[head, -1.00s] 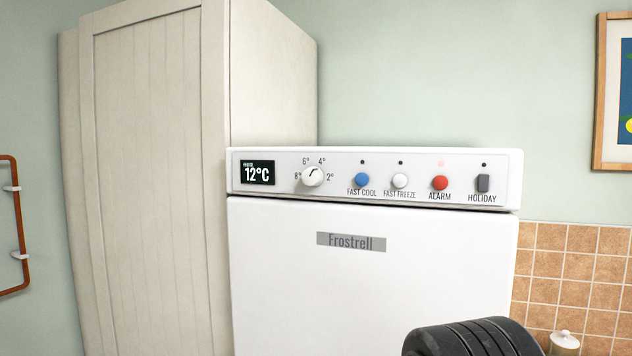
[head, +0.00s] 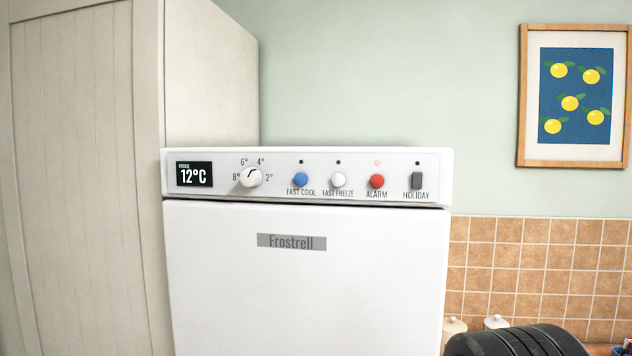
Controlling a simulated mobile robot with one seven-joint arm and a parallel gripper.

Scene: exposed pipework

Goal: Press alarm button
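The red alarm button (head: 377,181) is on the white control panel (head: 435,165) along the top of the fridge (head: 300,290), above the label ALARM. A small light above it glows faint red. To its left are a white fast freeze button (head: 338,180), a blue fast cool button (head: 300,179) and a round dial (head: 250,177). To its right is a grey holiday switch (head: 416,181). The display (head: 194,174) reads 12°C. My gripper is not in view; a black ribbed part, apparently of my arm, shows at the bottom right, below and right of the panel.
A tall cream cabinet (head: 85,170) stands left of the fridge. A framed lemon picture (head: 575,95) hangs on the wall at right, above brown tiles (head: 540,260). Pale lidded jars (head: 455,326) stand at the lower right, partly hidden. The space before the panel looks clear.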

